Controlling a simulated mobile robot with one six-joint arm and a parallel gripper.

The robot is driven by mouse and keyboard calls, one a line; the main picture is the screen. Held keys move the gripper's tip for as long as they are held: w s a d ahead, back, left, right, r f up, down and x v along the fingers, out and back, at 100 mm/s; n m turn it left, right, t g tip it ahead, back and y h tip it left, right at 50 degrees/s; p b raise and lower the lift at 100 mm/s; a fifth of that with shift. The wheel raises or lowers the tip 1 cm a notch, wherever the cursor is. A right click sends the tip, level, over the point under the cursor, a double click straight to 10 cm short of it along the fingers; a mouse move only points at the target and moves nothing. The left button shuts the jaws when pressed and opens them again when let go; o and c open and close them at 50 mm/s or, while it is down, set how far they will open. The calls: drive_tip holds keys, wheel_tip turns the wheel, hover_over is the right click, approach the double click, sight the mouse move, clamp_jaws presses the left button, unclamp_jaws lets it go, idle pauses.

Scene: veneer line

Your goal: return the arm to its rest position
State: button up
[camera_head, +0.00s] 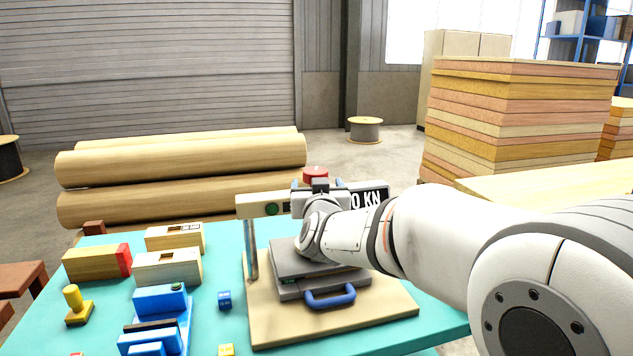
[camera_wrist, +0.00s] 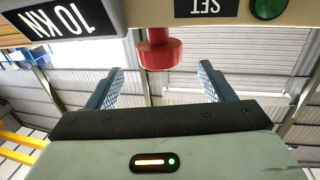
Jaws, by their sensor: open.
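My arm reaches in from the right in the head view and ends at a press (camera_head: 262,203) on the table. My gripper (camera_wrist: 160,69) is open in the wrist view, its two blue-grey fingers wide apart with nothing held. A red knob (camera_wrist: 156,50) on the press beam shows beyond and between the fingers; I cannot tell whether they touch it. The knob's top also shows in the head view (camera_head: 316,172). My wrist hides part of the beam and the fingers in the head view.
The press has a grey plate with a blue handle (camera_head: 330,299) on a wooden base (camera_head: 385,306). Wooden and blue blocks lie left on the turquoise table (camera_head: 215,243). Logs (camera_head: 180,165) lie behind; stacked boards (camera_head: 515,120) stand at right.

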drive_tip(key=shift+s, duration=0.2)
drive_tip(key=s+d+f+g+p, duration=0.2)
drive_tip(key=s+d+g+p, duration=0.2)
drive_tip(key=s, duration=0.7)
drive_tip(key=s+d+f+g+p, duration=0.2)
drive_tip(key=s+d+g+p, duration=0.3)
drive_tip(key=s, duration=0.5)
drive_tip(key=s+d+f+g+h+p, duration=0.1)
drive_tip(key=s+d+g+p, duration=0.3)
drive_tip(key=s, duration=0.7)
drive_tip(key=d+f+g, duration=0.1)
drive_tip(key=d+g, duration=0.1)
drive_tip(key=shift+s+d+m+p, duration=0.35)
drive_tip(key=shift+d+m, duration=0.05)
